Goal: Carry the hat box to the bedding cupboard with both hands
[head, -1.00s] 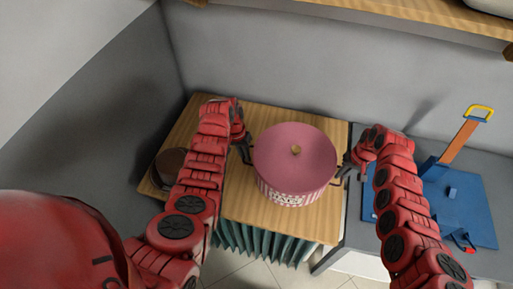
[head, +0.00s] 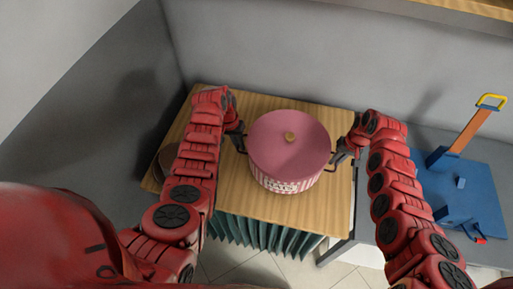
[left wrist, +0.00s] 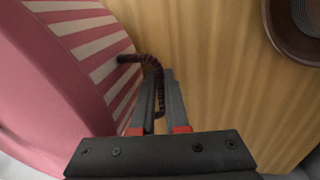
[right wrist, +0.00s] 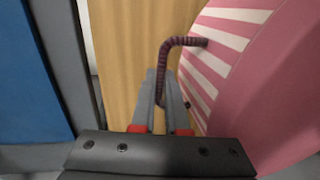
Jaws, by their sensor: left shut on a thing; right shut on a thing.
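The hat box (head: 289,145) is round, with a pink lid, a small gold knob and pink-and-white striped sides. It is over the wooden table top (head: 235,195); I cannot tell whether it touches the wood. My left gripper (head: 240,138) is shut on its left handle, a dark wrapped loop that shows in the left wrist view (left wrist: 157,72). My right gripper (head: 337,155) is shut on the right handle, which shows in the right wrist view (right wrist: 166,58). The striped side also shows in the left wrist view (left wrist: 95,45). I cannot make out the bedding cupboard.
A brown round object (head: 166,160) sits at the table's left edge, partly behind my left arm. A blue board (head: 470,190) with an orange, yellow-handled piece lies on the grey counter at right. Green pleated cloth (head: 265,236) hangs below the table. A wooden shelf (head: 470,15) is above.

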